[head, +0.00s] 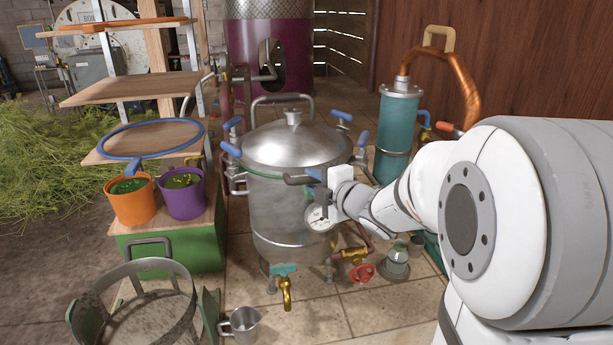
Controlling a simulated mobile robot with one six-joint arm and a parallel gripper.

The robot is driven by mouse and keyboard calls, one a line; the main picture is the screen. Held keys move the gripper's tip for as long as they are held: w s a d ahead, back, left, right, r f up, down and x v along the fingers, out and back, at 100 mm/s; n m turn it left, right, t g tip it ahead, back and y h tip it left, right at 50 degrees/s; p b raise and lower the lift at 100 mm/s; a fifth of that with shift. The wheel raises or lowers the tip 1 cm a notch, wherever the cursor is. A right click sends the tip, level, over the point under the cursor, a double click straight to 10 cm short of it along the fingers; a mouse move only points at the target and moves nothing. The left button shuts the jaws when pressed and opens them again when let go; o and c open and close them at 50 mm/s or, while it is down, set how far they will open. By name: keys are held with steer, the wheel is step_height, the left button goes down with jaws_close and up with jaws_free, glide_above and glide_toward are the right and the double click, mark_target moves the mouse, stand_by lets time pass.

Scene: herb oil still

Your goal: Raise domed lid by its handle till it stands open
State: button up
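The domed lid (292,146) is grey metal and lies level, closed, on the round steel still pot (283,217). A dark bar handle (298,180) sticks out at the front of the lid. My gripper (318,182) is at the front right of the rim, at this handle's right end. Its fingers are small and partly hidden, so I cannot tell whether they are closed around the handle. Blue-handled clamps (231,150) stand around the rim, swung outward at the left and right. A metal hoop (283,98) rises behind the lid.
A teal cylinder (397,130) with a copper pipe (458,85) stands right of the pot. Orange (134,203) and purple (183,197) buckets stand at left beside wooden shelves. A brass tap (286,290), metal jug (243,324) and round basket (140,305) are in front.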

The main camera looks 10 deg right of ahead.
steer(key=shift+w+a+f, duration=0.15)
steer(key=shift+w+a, duration=0.15)
steer(key=shift+w, duration=0.35)
jaws_close()
